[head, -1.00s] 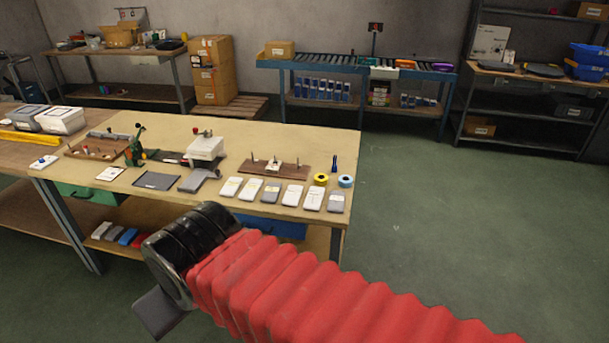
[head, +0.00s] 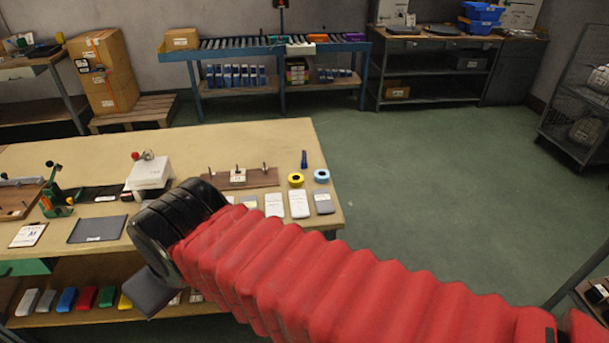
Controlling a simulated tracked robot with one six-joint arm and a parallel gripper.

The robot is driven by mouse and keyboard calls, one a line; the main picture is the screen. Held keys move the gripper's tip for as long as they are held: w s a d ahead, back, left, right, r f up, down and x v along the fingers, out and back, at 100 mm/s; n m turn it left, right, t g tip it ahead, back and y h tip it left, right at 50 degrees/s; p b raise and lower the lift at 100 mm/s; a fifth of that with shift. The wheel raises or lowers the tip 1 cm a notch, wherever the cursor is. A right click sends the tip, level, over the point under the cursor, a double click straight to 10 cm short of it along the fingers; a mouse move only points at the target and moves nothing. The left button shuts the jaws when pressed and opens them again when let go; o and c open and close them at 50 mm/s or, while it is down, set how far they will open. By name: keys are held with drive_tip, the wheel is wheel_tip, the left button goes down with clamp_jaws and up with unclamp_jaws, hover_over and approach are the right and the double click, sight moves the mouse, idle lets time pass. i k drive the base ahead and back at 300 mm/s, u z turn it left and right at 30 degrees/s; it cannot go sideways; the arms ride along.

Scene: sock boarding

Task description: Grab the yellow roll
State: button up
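The yellow roll (head: 296,180) lies near the right end of the workbench (head: 225,146), a ring with a dark centre. My arm, in a red ribbed cover, reaches in from the lower right. The black end of the arm is in front of the bench's front edge, left of and nearer than the yellow roll. A grey flat part (head: 150,292) shows below the black end. The fingers of my gripper cannot be made out, so its opening does not show.
White and grey flat packs (head: 299,204) lie in front of the yellow roll, partly behind my arm. A wooden board with pegs (head: 240,179) lies to its left, and a dark blue upright item (head: 304,159) stands behind it. Green floor (head: 420,170) is clear to the right.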

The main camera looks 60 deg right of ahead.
sight(296, 180)
drive_tip(key=z, duration=0.55)
drive_tip(key=i, duration=0.8)
drive_tip(key=z, duration=0.5)
